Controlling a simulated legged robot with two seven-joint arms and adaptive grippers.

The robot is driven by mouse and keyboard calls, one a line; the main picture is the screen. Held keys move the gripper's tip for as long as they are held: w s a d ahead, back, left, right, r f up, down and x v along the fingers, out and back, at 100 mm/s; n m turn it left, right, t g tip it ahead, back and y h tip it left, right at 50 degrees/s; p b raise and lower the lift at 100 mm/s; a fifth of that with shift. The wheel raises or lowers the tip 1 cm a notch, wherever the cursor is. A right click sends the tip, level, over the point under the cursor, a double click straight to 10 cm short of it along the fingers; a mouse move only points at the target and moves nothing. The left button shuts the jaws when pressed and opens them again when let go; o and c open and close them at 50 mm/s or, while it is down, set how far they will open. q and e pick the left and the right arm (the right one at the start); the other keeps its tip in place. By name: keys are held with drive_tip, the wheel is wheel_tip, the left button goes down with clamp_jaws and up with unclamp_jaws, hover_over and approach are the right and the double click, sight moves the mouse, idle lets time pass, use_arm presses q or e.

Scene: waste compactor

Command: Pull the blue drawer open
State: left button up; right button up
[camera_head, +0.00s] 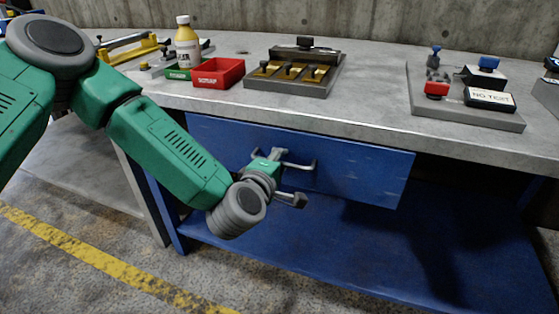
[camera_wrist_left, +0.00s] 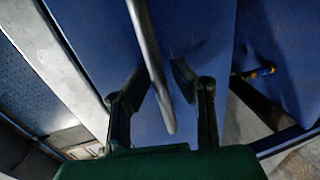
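The blue drawer (camera_head: 365,172) has a flat front just under the grey tabletop, and it looks closed. Its metal bar handle (camera_head: 305,166) sticks out from the front, and its left part is hidden behind my gripper. My left gripper (camera_head: 288,178) is at the handle, with its fingers spread apart. In the left wrist view the handle (camera_wrist_left: 148,50) runs between the two open fingers of my left gripper (camera_wrist_left: 159,82), with visible gaps on both sides. The drawer front (camera_wrist_left: 198,30) lies behind it. My right gripper is in neither view.
The workbench top (camera_head: 380,105) carries a red bin (camera_head: 218,73), a yellow bottle (camera_head: 187,45), a grey tray (camera_head: 290,88) and a panel with a red button (camera_head: 436,90). A blue lower shelf (camera_head: 330,250) lies under the drawer. Floor space in front looks clear.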

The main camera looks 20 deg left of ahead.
use_arm(q)
drive_tip(key=shift+s+a, duration=0.3)
drive_tip(key=shift+a, duration=0.6)
drive_tip(key=v, duration=1.1)
drive_tip(key=shift+d, duration=0.2)
drive_tip(key=shift+s+d+f, duration=0.1)
drive_tip(key=shift+s+d, duration=0.05)
drive_tip(key=shift+d, duration=0.1)
